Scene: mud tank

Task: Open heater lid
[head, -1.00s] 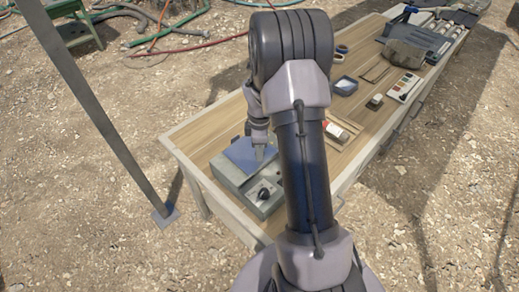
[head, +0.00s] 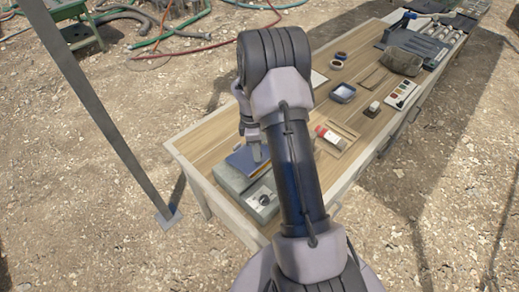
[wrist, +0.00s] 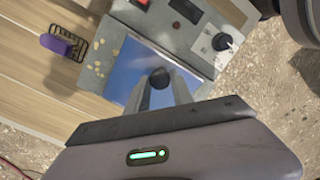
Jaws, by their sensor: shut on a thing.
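The heater is a grey box (head: 232,178) at the near left end of the table, with a blue lid (head: 240,160) on its top. In the wrist view the lid (wrist: 130,72) is a glossy blue panel with a round black knob (wrist: 160,77). My gripper (wrist: 160,88) is shut on this knob, one finger on each side. In the head view my gripper (head: 256,155) is over the lid and the knob is hidden. A thin brownish strip shows along the lid's front edge. I cannot tell how far the lid is raised.
A dark control knob (wrist: 222,41) is on the heater's panel. A purple-handled brush (wrist: 57,45) lies beside the heater. A metal post (head: 110,130) stands left.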

